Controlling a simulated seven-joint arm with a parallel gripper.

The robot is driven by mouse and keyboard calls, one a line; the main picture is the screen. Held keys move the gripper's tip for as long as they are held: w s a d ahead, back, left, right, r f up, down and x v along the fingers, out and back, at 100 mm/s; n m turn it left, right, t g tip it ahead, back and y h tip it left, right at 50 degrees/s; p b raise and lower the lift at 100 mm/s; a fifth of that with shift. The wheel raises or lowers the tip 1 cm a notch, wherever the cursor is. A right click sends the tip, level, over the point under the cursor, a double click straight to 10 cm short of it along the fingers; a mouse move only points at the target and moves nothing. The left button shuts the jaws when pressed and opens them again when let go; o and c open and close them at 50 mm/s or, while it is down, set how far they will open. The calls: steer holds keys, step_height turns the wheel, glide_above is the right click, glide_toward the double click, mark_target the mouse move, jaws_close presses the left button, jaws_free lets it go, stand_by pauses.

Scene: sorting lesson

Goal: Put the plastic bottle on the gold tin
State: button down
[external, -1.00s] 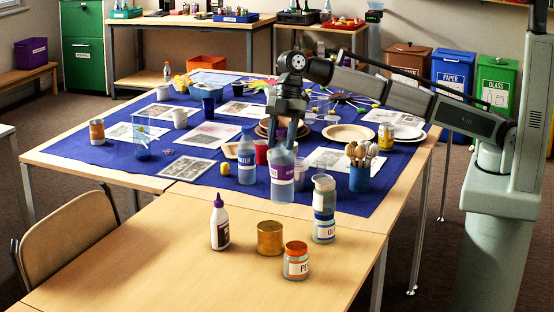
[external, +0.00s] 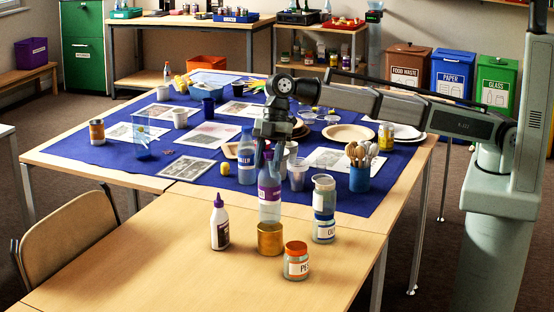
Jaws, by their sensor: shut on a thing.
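The plastic bottle (external: 269,208), clear with a purple and white label, is upright in my gripper (external: 268,160). My gripper points down from above and is shut on the bottle's upper part, hiding its top. The gold tin (external: 270,241) stands on the bare wood at the front of the table. The bottle's base lines up with the tin's top rim; I cannot tell whether it touches or hovers just above.
A white glue bottle (external: 220,226) stands left of the tin, and a jar with an orange lid (external: 296,262) close at its front right. Stacked clear jars (external: 324,215) stand to the right. A blue-labelled bottle (external: 246,172) is behind. The wood at front left is clear.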

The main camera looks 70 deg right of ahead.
steer(key=shift+f, duration=0.95)
steer(key=c, duration=0.6)
jaws_free()
steer(key=shift+f, duration=0.1)
steer(key=shift+o, duration=0.2)
steer(key=v, duration=1.2)
